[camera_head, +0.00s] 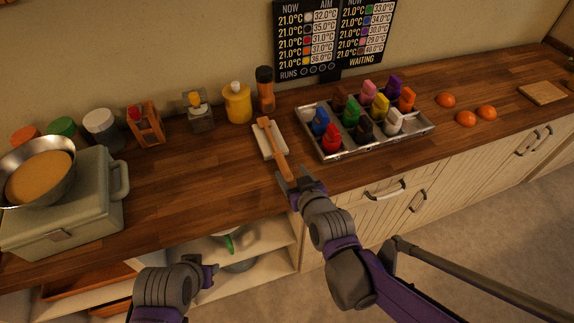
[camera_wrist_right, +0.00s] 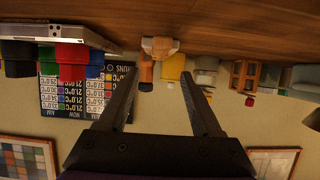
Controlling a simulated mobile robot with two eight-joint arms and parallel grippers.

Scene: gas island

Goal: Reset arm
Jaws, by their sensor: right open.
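My right gripper (camera_head: 297,183) is at the counter's front edge in the head view. Its two fingers stand apart and empty in the right wrist view (camera_wrist_right: 158,88). A wooden utensil (camera_head: 274,143) lies on a white rest (camera_head: 267,152) with its handle pointing at this gripper. The handle's end is close to the fingers; I cannot tell from the head view whether they touch. In the wrist view a wooden end (camera_wrist_right: 160,46) shows beyond the fingertips. My left gripper (camera_head: 211,274) is low, in front of the open shelves; its jaw opening is unclear.
A metal tray (camera_head: 352,153) of several coloured blocks stands right of the utensil. Oranges (camera_head: 466,118) and a wooden board (camera_head: 542,93) lie farther right. A pan (camera_head: 40,177) sits on a grey-green box (camera_head: 63,222) at left.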

